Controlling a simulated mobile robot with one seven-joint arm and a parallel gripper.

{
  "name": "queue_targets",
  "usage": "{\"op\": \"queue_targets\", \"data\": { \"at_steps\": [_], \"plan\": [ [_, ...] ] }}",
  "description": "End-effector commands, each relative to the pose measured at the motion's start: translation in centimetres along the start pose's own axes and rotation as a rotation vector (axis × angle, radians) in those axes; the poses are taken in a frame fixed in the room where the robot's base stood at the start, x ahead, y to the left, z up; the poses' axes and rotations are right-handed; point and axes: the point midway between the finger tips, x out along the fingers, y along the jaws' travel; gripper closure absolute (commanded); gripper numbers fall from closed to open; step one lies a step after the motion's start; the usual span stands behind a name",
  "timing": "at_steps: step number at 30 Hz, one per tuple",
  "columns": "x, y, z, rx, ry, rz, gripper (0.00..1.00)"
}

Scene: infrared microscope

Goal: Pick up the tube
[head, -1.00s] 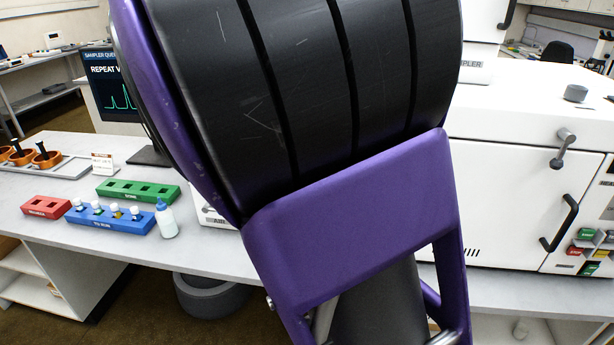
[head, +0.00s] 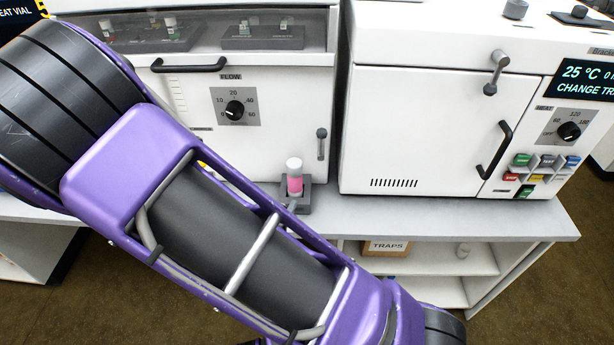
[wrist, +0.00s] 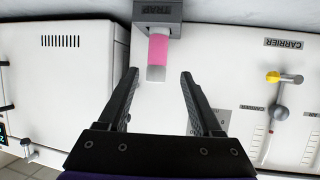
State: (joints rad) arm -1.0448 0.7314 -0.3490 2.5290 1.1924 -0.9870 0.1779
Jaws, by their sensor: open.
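The tube (head: 294,182) is pink with a white cap and stands upright in a small grey holder (head: 305,201) on the bench, between the two white machines. In the wrist view the tube (wrist: 159,49) sits in the holder marked TRAP (wrist: 171,12), its pale capped end towards me. My gripper (wrist: 159,75) is open and empty. Its fingertips lie on either side of the line to the cap, close to the capped end; I cannot tell the exact gap in depth. The head view does not show the gripper; my arm covers the lower left there.
A white machine with a FLOW dial (head: 236,110) and a front handle (head: 189,65) stands behind the tube. A white oven-like machine (head: 415,125) with a door handle (head: 494,150) stands to the right. The bench front edge (head: 470,223) is clear; a TRAPS box (head: 386,247) sits on the shelf below.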

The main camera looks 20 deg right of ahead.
Motion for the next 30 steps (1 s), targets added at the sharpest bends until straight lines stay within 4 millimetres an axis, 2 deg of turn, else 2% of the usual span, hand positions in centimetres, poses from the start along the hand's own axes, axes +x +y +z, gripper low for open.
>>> {"op": "queue_targets", "data": {
  "at_steps": [5, 15, 18, 26, 30],
  "plan": [
    [2.5, 0.3, 0.1, 0.002, 0.004, 0.011, 0.33],
    [9.8, 0.3, 0.1, 0.002, 0.002, 0.008, 0.33],
    [11.2, 0.2, 0.0, 0.002, 0.002, 0.006, 0.33],
    [13.0, 0.3, 0.1, 0.003, 0.002, 0.006, 0.33],
    [15.2, 0.6, 0.2, 0.001, 0.003, 0.007, 0.33]
  ]
}}
